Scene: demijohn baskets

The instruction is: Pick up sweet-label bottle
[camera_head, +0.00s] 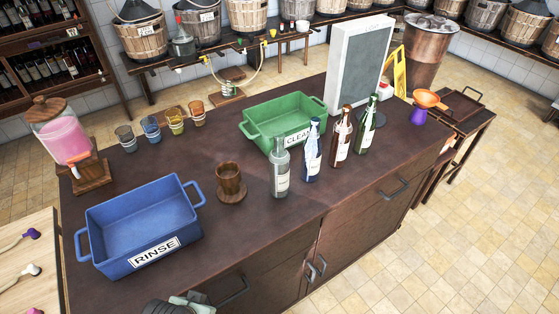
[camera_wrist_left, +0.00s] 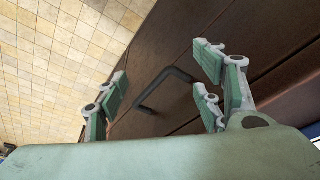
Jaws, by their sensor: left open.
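Several labelled bottles stand upright in a row on the dark counter: a clear one (camera_head: 280,172), a blue one (camera_head: 312,152), a brown one (camera_head: 341,138) and a green one (camera_head: 366,128). Their label text is too small to read, so I cannot tell which is sweet. My left gripper (camera_wrist_left: 162,78) is open and empty, in front of the counter's drawer face and dark handle (camera_wrist_left: 164,86). Part of my left arm shows at the bottom edge of the head view, well to the left of and nearer than the bottles. My right gripper is not in view.
A blue RINSE tub (camera_head: 140,222) and a wooden cup (camera_head: 229,178) stand left of the bottles. A green CLEAN tub (camera_head: 262,130) and a grey board (camera_head: 357,65) stand behind them. An orange funnel (camera_head: 428,98) stands to the right. The counter's front strip is clear.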

